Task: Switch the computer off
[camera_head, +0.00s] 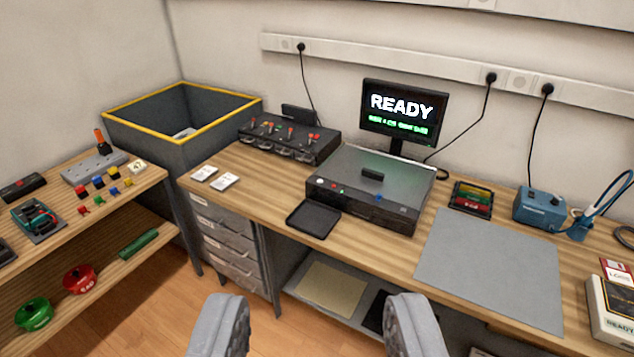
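The computer (365,188) is a flat dark grey case on the wooden workbench, with small red, green and blue lit spots or buttons along its front and a black handle-like block on its lid. Behind it stands a monitor (403,112) that is lit and reads "READY" with a green line below. My gripper (318,325) is at the bottom of the view, its two grey fingers wide apart with nothing between them. It is in front of the bench, apart from the computer. Which front spot is the power control is too small to tell.
A black tray (313,219) lies before the computer. A switch box (289,141) stands left of it, a grey mat (490,268) right. A yellow-rimmed bin (150,133) and a shelf (125,188) with coloured parts are at left. A blue device (539,206) sits at right.

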